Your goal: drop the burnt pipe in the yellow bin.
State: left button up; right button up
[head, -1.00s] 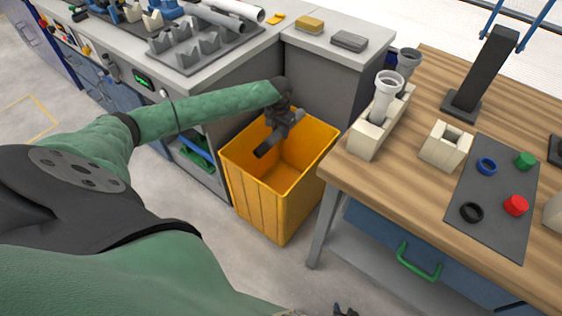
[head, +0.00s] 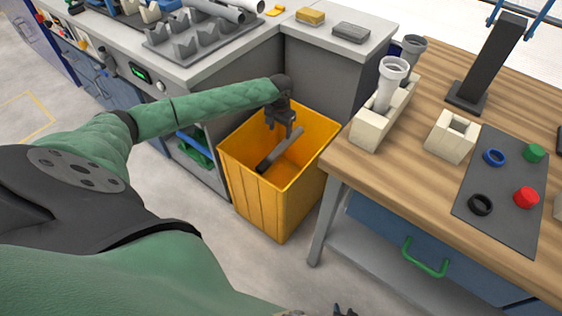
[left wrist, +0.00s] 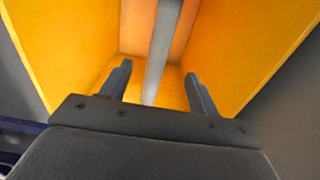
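The burnt pipe (head: 270,160), a dark grey tube, is tilted inside the yellow bin (head: 262,205), below my left gripper (head: 283,134). My left gripper is over the bin's opening with its fingers apart and empty. In the left wrist view the pipe (left wrist: 162,45) shows as a grey bar beyond the spread fingers (left wrist: 157,85), against the bin's yellow walls (left wrist: 80,45). I cannot tell whether the pipe touches the bin floor. A small dark tip at the bottom edge of the head view appears to be my right gripper (head: 345,311); its fingers are unclear.
A wooden table (head: 345,168) stands right of the bin, with a beige holder (head: 372,130) bearing a white pipe (head: 390,85), a beige block (head: 452,142) and a dark mat (head: 500,220) with coloured rings and caps. A grey counter (head: 330,50) stands behind the bin.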

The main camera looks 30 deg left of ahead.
pick_arm(q)
notch_tip(320, 180, up, 8)
jog(key=shift+p, duration=0.3)
dwell(0.5)
jog(key=shift+f, duration=0.1)
